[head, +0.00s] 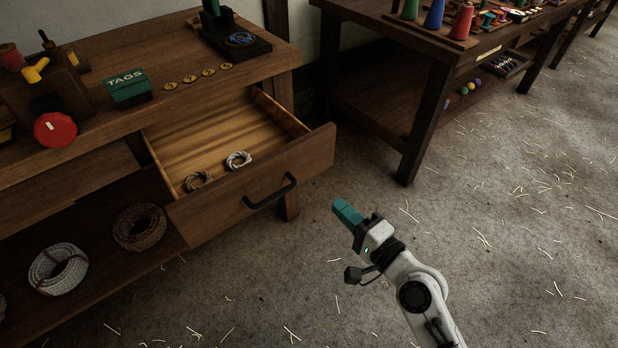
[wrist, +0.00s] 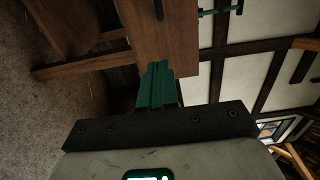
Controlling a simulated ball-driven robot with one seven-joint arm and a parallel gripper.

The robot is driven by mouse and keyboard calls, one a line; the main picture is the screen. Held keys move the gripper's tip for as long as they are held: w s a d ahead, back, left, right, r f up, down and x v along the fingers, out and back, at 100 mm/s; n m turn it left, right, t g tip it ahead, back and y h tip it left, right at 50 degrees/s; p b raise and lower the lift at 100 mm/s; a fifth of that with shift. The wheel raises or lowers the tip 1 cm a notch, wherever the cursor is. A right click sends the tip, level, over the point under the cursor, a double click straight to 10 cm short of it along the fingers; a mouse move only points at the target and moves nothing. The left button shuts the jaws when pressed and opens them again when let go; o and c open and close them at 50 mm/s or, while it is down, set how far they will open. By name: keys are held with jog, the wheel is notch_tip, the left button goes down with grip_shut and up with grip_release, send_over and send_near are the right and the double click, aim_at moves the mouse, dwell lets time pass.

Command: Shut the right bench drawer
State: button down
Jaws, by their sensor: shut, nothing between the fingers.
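The right bench drawer (head: 258,196) is pulled well out of the wooden bench (head: 240,55) in the head view. It has a wooden front with a dark bar handle (head: 270,191). Two small rope rings (head: 238,160) lie inside it near the front. My gripper (head: 346,211) has teal fingers, is shut and holds nothing. In the head view it appears to the right of the drawer front. In the wrist view the closed fingers (wrist: 158,86) point at a brown wooden surface (wrist: 165,42), probably the drawer front. I cannot tell whether they touch it.
Rope coils (head: 60,268) lie on the lower shelf. A second table (head: 420,60) stands to the right. The straw-strewn floor (head: 480,260) is open.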

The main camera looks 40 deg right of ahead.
aim_at(300, 168)
jog(key=w+p, duration=0.1)
jog(key=w, duration=1.1)
jog(key=shift+p, duration=0.35)
jog(key=shift+w, duration=0.1)
